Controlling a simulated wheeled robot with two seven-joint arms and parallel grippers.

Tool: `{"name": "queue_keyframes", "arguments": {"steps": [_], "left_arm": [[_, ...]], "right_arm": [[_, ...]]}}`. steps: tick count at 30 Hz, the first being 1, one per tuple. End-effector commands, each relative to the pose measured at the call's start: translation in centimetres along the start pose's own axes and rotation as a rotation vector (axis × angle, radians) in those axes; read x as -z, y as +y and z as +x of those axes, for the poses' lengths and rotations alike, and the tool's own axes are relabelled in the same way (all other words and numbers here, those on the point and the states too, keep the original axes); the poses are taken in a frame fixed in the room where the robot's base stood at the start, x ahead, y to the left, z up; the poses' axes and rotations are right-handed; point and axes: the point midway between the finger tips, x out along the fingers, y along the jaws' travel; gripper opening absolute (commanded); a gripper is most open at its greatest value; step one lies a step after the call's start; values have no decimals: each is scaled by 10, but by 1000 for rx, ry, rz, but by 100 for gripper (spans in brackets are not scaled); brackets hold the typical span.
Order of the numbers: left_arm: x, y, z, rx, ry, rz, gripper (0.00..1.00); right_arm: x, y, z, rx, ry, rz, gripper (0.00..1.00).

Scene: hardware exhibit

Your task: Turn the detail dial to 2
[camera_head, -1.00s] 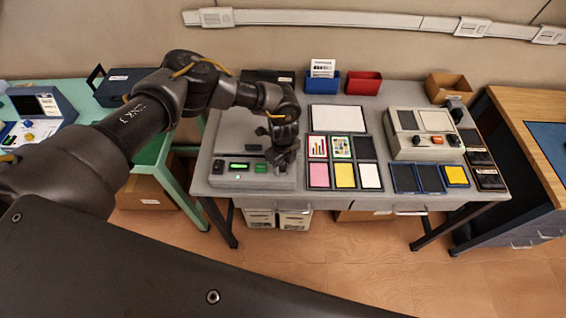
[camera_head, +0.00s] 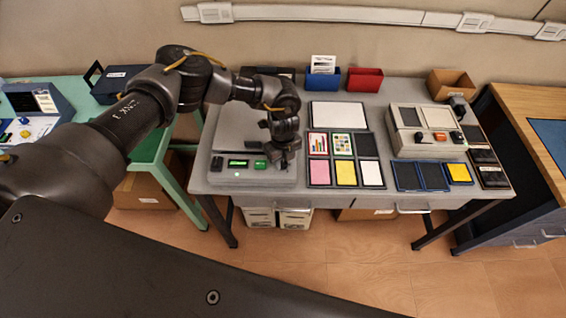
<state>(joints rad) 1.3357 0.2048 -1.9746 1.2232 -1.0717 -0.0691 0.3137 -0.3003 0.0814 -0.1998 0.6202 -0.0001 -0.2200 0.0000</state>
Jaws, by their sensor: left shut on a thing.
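A grey machine (camera_head: 221,178) stands on the left part of the grey table, with a lit green display (camera_head: 238,163) and a green button (camera_head: 260,163) on its front panel. My left gripper (camera_head: 280,164) is over the right end of that panel, fingers down and shut on the detail dial. The gripper hides the dial, so its number and pointer cannot be read. My right gripper is not in view.
To the right lie a white pad (camera_head: 338,115), a grid of coloured cards (camera_head: 345,173) and a second device (camera_head: 427,130) with an orange knob. Blue (camera_head: 323,78) and red (camera_head: 364,79) bins stand at the back. A green table (camera_head: 150,172) is at the left.

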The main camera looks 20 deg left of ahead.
Motion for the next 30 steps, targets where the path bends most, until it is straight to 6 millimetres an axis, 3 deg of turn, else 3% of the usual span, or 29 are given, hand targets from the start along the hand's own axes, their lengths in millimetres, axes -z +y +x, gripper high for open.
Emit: {"name": "queue_keyframes", "arguments": {"steps": [1,18,30], "left_arm": [[-1,-1,5,3,0,37,4],[-1,-1,5,3,-3,578,4],[-1,-1,3,2,-3,881,4]], "right_arm": [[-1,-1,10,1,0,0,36],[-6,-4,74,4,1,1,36],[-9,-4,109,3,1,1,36]]}}
